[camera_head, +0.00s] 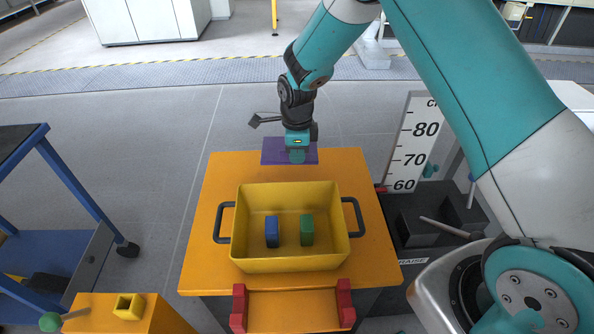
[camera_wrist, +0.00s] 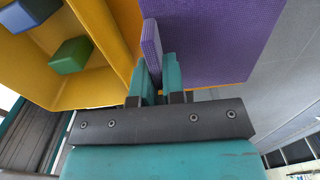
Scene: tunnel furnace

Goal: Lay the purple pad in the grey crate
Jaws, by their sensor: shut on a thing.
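The purple pad (camera_head: 271,151) is a flat square under my gripper (camera_head: 298,157), at the far edge of the orange tabletop, partly beyond it. In the wrist view the pad (camera_wrist: 222,40) fills the upper right, and an upright purple tab (camera_wrist: 151,45) stands between the teal fingers of my gripper (camera_wrist: 157,78), which are shut on it. Whether the pad touches the tabletop is unclear. No crate that is plainly grey shows; a yellow crate (camera_head: 290,264) with dark handles stands on the tabletop, nearer than the pad.
A blue block (camera_head: 271,232) and a green block (camera_head: 307,230) stand inside the yellow crate. Red brackets (camera_head: 239,308) are at the tabletop's near edge. A dark bin (camera_head: 420,234) lies to the right, a blue cart (camera_head: 50,235) to the left.

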